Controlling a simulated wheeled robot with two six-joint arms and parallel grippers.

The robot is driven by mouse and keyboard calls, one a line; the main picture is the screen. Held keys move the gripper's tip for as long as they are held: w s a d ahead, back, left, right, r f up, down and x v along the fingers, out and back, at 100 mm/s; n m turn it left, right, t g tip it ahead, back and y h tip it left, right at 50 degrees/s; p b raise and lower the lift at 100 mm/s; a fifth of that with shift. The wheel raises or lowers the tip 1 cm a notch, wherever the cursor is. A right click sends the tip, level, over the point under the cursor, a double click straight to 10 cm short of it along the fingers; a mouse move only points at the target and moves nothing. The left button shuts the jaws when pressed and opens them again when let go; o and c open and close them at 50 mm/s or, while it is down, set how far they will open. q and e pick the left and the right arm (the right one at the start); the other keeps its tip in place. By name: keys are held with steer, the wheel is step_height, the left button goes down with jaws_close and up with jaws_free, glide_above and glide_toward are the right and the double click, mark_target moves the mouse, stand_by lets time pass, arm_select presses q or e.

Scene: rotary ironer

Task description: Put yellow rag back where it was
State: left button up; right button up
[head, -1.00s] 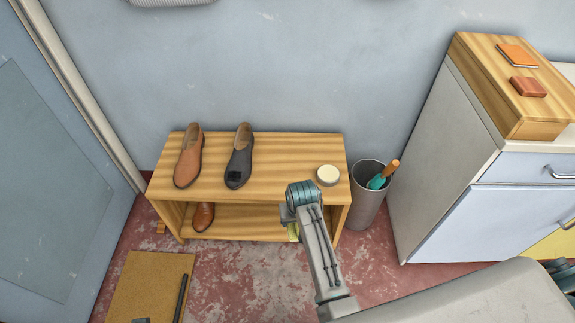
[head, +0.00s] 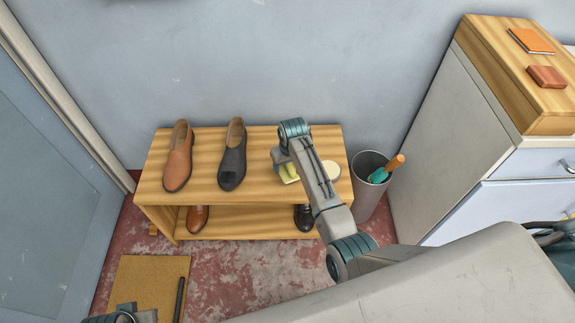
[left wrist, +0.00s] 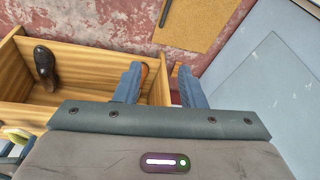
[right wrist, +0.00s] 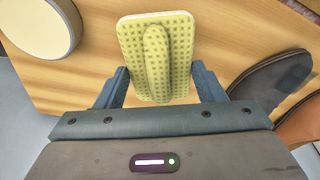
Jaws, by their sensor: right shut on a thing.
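The yellow rag (right wrist: 130,50) is a flat waffle-textured piece with a raised fold along its middle, seen in the right wrist view. My right gripper (right wrist: 158,80) is shut on it, with a finger at each side. In the head view the rag (head: 289,174) shows over the wooden bench top (head: 208,155), between the dark shoe and the round tin. Whether it touches the wood I cannot tell. My arm partly hides it. My left gripper (left wrist: 159,85) is open and empty in front of the bench, with a clear gap between its fingers.
A brown shoe (head: 178,158) and a dark shoe (head: 232,160) stand on the bench top, with a pale round tin (head: 331,171) at its right. More shoes sit on the lower shelf. A grey bin (head: 367,198) stands right of the bench, beside a cabinet (head: 450,150).

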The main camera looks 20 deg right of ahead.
steer(key=shift+w+d+f, duration=0.1)
steer(key=shift+w+d, duration=0.1)
steer(key=shift+w, duration=0.55)
arm_select(q)
steer(key=shift+b+v, duration=0.4)
steer(key=shift+v, duration=1.45)
arm_select(e)
steer(key=shift+w+d+f, duration=0.1)
steer(key=shift+w+f, duration=0.1)
steer(key=shift+f, duration=0.7)
steer(key=shift+w+d+f, duration=0.1)
steer(key=shift+w+f, duration=0.1)
steer(key=shift+f, duration=0.65)
steer(key=o, duration=0.8)
steer(key=shift+f, duration=0.15)
steer(key=shift+o, duration=0.4)
steer(key=shift+r, duration=0.5)
arm_select(q)
steer(key=p+x, duration=0.2)
steer(key=x, duration=0.5)
steer(key=shift+s+f, duration=0.25)
steer(key=shift+f, duration=0.2)
arm_select(e)
steer(key=r, duration=0.3)
steer(key=s+r, duration=0.1)
steer(key=r, duration=0.3)
steer(key=s+r, duration=0.1)
steer(key=r, duration=0.3)
steer(key=shift+s, duration=0.2)
